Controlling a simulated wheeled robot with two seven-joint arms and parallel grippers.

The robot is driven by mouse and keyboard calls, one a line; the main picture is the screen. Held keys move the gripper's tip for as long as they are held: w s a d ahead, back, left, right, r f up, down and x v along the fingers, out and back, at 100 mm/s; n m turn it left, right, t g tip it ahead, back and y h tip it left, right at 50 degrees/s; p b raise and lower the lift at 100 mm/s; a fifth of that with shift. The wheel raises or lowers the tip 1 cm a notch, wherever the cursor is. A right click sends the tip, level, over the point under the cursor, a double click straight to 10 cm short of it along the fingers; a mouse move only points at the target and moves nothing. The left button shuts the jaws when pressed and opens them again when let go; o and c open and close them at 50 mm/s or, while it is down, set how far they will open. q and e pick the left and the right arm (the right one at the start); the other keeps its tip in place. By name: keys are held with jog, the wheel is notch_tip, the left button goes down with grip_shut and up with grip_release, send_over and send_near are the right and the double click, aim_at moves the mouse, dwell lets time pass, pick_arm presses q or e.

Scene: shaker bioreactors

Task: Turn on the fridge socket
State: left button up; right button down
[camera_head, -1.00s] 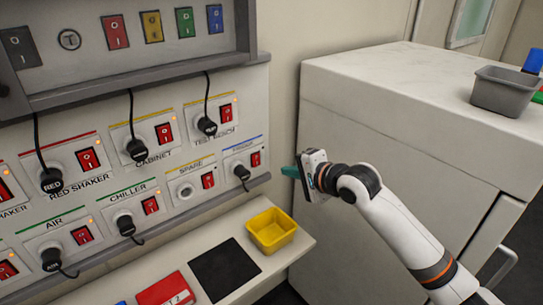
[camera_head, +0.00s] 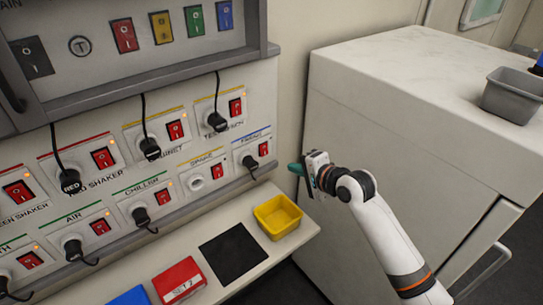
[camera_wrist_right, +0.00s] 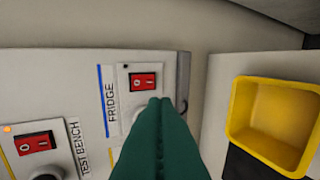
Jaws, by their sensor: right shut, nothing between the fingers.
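The fridge socket (camera_head: 251,153) is at the right end of the lower row on the wall panel, under a blue stripe, with a black plug in it. Its red rocker switch (camera_head: 263,149) also shows in the right wrist view (camera_wrist_right: 142,81), beside the FRIDGE label. A small dot by that switch is dark there. My right gripper (camera_head: 297,169) is shut and empty, to the right of the socket and apart from it in the head view. Its green fingers (camera_wrist_right: 160,105) hide part of the socket in the wrist view. My left gripper is out of view.
The test bench socket (camera_wrist_right: 45,165) has an orange lamp lit. A yellow bin (camera_head: 277,217), a black mat (camera_head: 233,250) and a red box (camera_head: 180,281) are on the ledge below. A white cabinet (camera_head: 400,110) with a grey bin (camera_head: 511,94) stands at the right.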

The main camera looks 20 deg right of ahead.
aim_at(265, 155)
jog(key=x, duration=0.3)
jog(key=p+x, duration=0.1)
jog(key=x, duration=0.3)
jog(key=r+x, duration=0.1)
jog(key=x, duration=0.3)
jog(key=shift+w+a, duration=0.1)
jog(key=shift+w, duration=0.25)
jog(key=shift+w+t, duration=0.15)
jog(key=shift+t, duration=0.15)
jog(key=shift+a, duration=0.1)
